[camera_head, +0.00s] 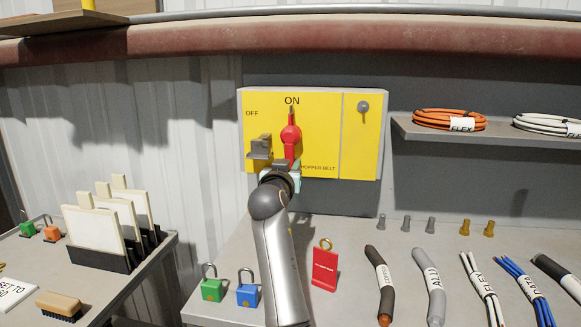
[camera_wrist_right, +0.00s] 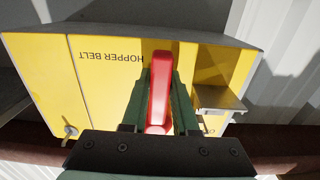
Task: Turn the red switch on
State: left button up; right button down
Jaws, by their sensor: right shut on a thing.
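The red switch (camera_head: 290,135) is a rotary handle on the yellow panel (camera_head: 318,110) marked HOPPER BELT. Its pointer stands about upright, toward the ON label; the OFF label is up and to the left. My right gripper (camera_head: 287,166) reaches the switch's lower end from below, its fingers partly hidden by my wrist. In the right wrist view, the red handle (camera_wrist_right: 159,95) lies between the two dark fingers of my right gripper (camera_wrist_right: 160,75), which is shut on it. My left gripper is not in view.
A grey bracket (camera_head: 260,148) juts from the panel just left of the switch. A keyed knob (camera_head: 363,108) sits at the panel's right. Green (camera_head: 211,289) and blue (camera_head: 247,293) padlocks and a red tag (camera_head: 325,268) are on the bench, with cable pieces farther right.

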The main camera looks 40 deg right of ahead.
jog(key=shift+r, duration=0.1)
jog(key=c, duration=0.7)
grip_release()
